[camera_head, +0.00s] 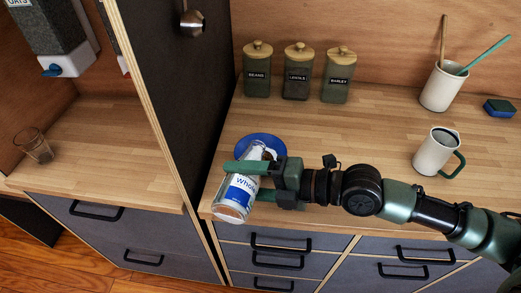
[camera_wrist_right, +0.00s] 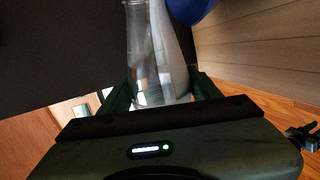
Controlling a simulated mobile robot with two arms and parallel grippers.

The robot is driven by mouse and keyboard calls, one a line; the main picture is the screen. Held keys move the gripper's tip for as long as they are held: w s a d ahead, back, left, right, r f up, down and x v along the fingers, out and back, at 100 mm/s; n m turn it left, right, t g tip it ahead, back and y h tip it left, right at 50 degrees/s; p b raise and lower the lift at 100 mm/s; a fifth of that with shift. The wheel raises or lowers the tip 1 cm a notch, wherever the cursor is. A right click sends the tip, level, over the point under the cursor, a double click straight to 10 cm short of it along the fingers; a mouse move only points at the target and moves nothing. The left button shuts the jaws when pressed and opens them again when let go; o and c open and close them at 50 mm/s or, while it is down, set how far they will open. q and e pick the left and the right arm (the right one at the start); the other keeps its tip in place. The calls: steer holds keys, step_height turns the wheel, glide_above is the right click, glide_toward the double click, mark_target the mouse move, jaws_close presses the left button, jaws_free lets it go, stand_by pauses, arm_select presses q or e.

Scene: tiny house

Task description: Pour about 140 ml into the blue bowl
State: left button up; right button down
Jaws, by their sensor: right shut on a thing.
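The blue bowl (camera_head: 276,146) sits on the wooden counter near the dark partition, partly hidden behind the bottle and my right gripper. A clear bottle (camera_head: 238,190) with a blue-and-white label lies tilted in my right gripper (camera_head: 241,181), which is shut on it. Its neck points back toward the bowl and its base toward the counter's front edge. In the right wrist view the bottle (camera_wrist_right: 158,55) shows white contents, and a blue part of the bowl (camera_wrist_right: 188,8) shows at the top. Whether liquid is flowing, and the bowl's contents, I cannot tell. My left gripper is not in view.
Jars labelled beans (camera_head: 257,72), lentils (camera_head: 297,75) and barley (camera_head: 337,80) stand at the back. A white mug (camera_head: 434,152), a utensil crock (camera_head: 441,88) and a blue sponge (camera_head: 499,108) are to the right. The dark partition (camera_head: 170,75) rises close left of the bowl.

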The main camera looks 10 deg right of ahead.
steer(key=shift+r, duration=0.15)
stand_by(0.3)
steer(key=n+p, duration=0.1)
steer(key=p, duration=0.2)
steer(key=shift+s+a+r+p, duration=0.1)
steer(key=shift+s+r+p, duration=0.05)
steer(key=shift+p, duration=0.2)
steer(key=shift+s+f+n+t+p, duration=0.1)
steer(key=shift+f+n+t+p, duration=0.2)
steer(key=shift+f+n, duration=0.1)
steer(key=shift+s+f, duration=0.1)
steer(key=shift+f, duration=0.05)
steer(key=shift+s+a+f+n+t+p, duration=0.2)
steer(key=shift+s+f+n+t+p, duration=0.1)
steer(key=shift+n, duration=0.2)
steer(key=shift+f, duration=0.1)
stand_by(0.8)
